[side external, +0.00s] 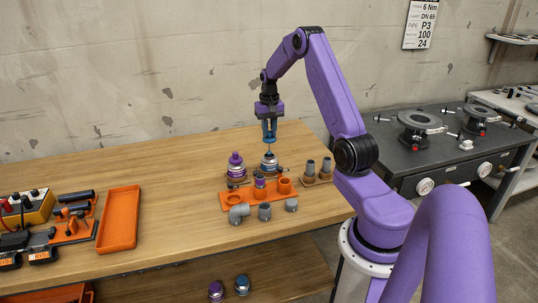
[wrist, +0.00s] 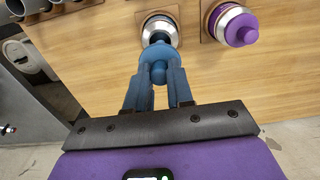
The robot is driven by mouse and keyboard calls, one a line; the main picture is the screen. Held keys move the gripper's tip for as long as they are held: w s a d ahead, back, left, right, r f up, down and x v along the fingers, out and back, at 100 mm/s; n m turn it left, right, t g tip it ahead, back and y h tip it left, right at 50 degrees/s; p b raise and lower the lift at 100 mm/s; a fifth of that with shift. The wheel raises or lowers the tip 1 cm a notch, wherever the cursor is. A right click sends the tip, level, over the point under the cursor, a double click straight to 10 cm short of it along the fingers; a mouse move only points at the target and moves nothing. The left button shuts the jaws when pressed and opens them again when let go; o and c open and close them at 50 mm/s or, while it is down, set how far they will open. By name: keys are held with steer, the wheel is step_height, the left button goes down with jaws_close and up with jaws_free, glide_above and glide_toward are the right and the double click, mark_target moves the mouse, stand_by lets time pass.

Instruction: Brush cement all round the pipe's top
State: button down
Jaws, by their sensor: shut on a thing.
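My gripper (side external: 269,136) is shut on the blue cap (wrist: 158,62) of the cement brush, in the wrist view. In the side view the brush's thin stem points down just above the open mouth of the blue-banded cement tin (side external: 269,161). That tin also shows in the wrist view (wrist: 162,24), partly hidden by the cap. I cannot tell whether the brush tip is inside the tin. A short upright pipe with a purple band (side external: 260,182) stands in the orange holder (side external: 232,201), in front of the tins.
A purple-capped tin (side external: 236,166) stands left of the cement tin. Two grey pipes (side external: 311,167) stand upright on a wooden block to the right. A grey elbow (side external: 238,214) and grey fittings (side external: 264,212) lie in front. An empty orange tray (side external: 119,219) lies left; the bench between is clear.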

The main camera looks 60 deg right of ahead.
steer(key=shift+r, duration=0.9)
steer(key=shift+r, duration=1)
steer(key=shift+a, duration=0.1)
steer(key=shift+s+a, duration=0.1)
steer(key=shift+a, duration=0.15)
steer(key=s+a, duration=0.6)
steer(key=a, duration=0.6)
step_height(320, 180, down, 5)
steer(key=shift+r, duration=0.2)
